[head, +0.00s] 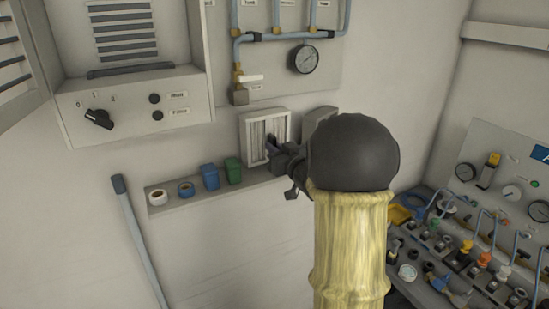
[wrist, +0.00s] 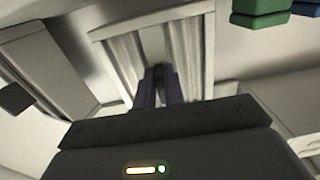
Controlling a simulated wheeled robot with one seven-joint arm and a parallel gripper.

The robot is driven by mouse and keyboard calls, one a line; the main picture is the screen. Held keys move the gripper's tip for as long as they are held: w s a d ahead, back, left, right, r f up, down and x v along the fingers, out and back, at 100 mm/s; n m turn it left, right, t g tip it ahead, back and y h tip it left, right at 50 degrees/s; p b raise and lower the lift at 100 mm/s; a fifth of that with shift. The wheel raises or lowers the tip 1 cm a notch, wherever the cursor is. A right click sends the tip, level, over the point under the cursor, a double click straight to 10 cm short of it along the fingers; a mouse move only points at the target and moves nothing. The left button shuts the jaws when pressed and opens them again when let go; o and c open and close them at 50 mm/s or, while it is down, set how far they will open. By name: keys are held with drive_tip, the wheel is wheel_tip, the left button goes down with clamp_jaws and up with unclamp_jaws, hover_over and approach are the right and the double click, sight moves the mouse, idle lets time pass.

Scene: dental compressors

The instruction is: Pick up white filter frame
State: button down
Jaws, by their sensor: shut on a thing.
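The white filter frame (head: 256,130) is upright at the wall shelf, with pleated grey-white filter material inside a pale border. My gripper (head: 273,148) is in front of it, with its fingers at the frame's lower right part in the head view. In the wrist view my gripper (wrist: 160,76) is shut on the white filter frame (wrist: 126,64), its fingers together over the pleats. The exact contact between fingers and frame is hard to see. Part of the frame's lower edge is hidden behind my gripper.
The shelf (head: 200,199) also holds a white tape roll (head: 157,197), a blue roll (head: 186,188), a blue cup (head: 210,177) and a green cup (head: 233,170). A grey box (head: 320,118) stands right of the frame. A pressure gauge (head: 304,59) and pipes are above.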

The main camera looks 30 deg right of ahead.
drive_tip(key=s+d+b, duration=0.1)
drive_tip(key=s+b, duration=0.4)
drive_tip(key=s, duration=1.3)
drive_tip(key=shift+r, duration=0.35)
drive_tip(key=shift+d, duration=0.1)
